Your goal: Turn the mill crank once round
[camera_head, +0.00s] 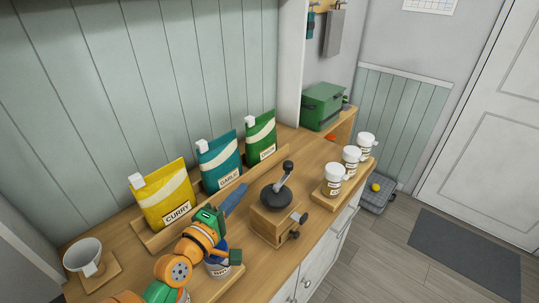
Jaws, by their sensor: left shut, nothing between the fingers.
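The mill has a wooden box (266,225) with a dark round top (271,199). Its grey crank (283,178) rises from the top toward the back and ends in a dark knob (288,166). My left arm comes in from the lower left, orange and green. My left gripper (238,193) appears as a narrow blue-grey pair of fingers, shut and empty, left of the mill and apart from the crank. My arm partly hides a labelled jar (217,268). My right gripper is not in view.
Yellow curry (165,197), teal garlic (219,161) and green (261,138) packets stand in a wooden rack behind. White-lidded jars (333,181) stand on a board at right.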

